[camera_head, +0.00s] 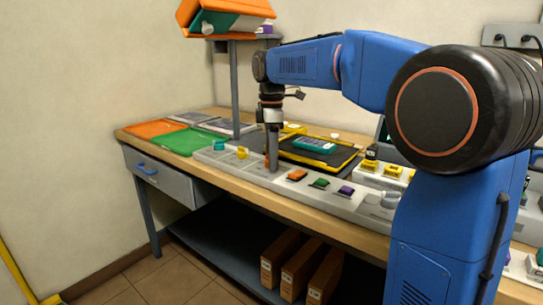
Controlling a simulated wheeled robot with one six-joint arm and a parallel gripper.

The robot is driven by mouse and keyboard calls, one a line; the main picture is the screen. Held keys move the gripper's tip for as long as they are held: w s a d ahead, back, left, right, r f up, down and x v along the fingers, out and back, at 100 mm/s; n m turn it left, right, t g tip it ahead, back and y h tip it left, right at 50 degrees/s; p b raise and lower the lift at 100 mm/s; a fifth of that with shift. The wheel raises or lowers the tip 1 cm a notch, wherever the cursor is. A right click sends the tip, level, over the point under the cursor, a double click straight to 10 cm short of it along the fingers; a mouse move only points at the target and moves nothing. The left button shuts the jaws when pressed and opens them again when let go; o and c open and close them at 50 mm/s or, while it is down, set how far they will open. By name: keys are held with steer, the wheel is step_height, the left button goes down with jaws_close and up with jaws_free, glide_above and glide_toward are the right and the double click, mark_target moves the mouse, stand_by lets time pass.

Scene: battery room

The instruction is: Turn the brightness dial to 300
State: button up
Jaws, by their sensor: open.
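My gripper (272,160) points straight down over the light grey control strip (345,203) along the bench's front edge. It is open, though the gap between its fingers is hard to see from here. Its fingertips are at or just above the strip, by a small orange part that they partly hide. A pale round knob (390,199) sits on the strip farther right, beside my arm, and may be a dial. I cannot tell which part is the brightness dial, and no scale or number is readable.
Orange (297,175), green (320,183) and purple (346,190) buttons sit right of my gripper. Yellow parts (243,153) sit left. Behind is a black and yellow mat (330,156) with a teal device (314,144). A grey post (235,90) stands at the back.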

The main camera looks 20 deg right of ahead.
steer(key=c, duration=1.1)
steer(key=shift+o, duration=0.3)
